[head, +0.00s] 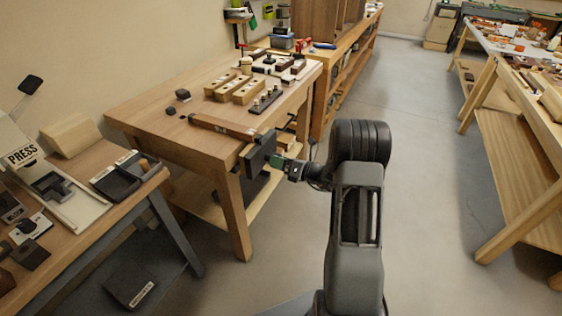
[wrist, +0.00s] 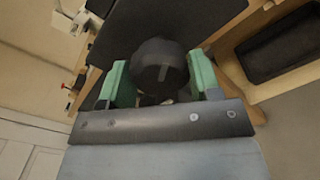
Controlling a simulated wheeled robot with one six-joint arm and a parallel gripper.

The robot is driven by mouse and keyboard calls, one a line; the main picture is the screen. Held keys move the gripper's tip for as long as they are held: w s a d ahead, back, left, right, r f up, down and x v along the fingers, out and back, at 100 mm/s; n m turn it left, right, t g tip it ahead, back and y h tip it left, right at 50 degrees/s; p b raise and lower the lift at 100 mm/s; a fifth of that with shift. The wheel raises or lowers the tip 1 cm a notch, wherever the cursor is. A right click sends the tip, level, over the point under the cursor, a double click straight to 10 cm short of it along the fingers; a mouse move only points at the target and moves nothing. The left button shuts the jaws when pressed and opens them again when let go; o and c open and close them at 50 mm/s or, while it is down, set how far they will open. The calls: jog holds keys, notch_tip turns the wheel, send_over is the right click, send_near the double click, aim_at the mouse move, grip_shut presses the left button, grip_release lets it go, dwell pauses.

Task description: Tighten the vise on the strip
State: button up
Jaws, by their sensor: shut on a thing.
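The vise (head: 260,153) is a dark block mounted at the near end of the middle wooden bench. Its dark jaw plate (wrist: 150,20) fills the top of the wrist view. A long brown strip (head: 222,127) lies along the bench front with its right end at the vise; I cannot tell how closely the jaws meet it. My gripper (head: 277,160) is in front of the vise. In the wrist view its green fingers stand on either side of a dark round vise knob (wrist: 158,66), shut on it. The far side of the knob is hidden.
Wooden blocks with holes (head: 240,92) and a dark rail with pegs (head: 266,101) stand on the bench behind the strip. A lower bench with a press (head: 55,185) is at left. Another bench (head: 520,130) is at right. The floor between is clear.

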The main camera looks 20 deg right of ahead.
jog(key=shift+r+m+p, duration=0.2)
jog(key=shift+m+p, duration=1.3)
jog(key=shift+p, duration=0.45)
jog(key=shift+f+m+p, duration=0.15)
jog(key=shift+m+p, duration=0.25)
jog(key=shift+m, duration=0.1)
jog(key=shift+m+p, duration=0.6)
jog(key=shift+p, duration=0.1)
jog(key=shift+w+m+p, duration=0.1)
jog(key=shift+m+p, duration=0.3)
jog(key=shift+p, duration=0.05)
jog(key=shift+m+p, duration=0.65)
jog(key=shift+m, duration=0.15)
jog(key=o, duration=0.8)
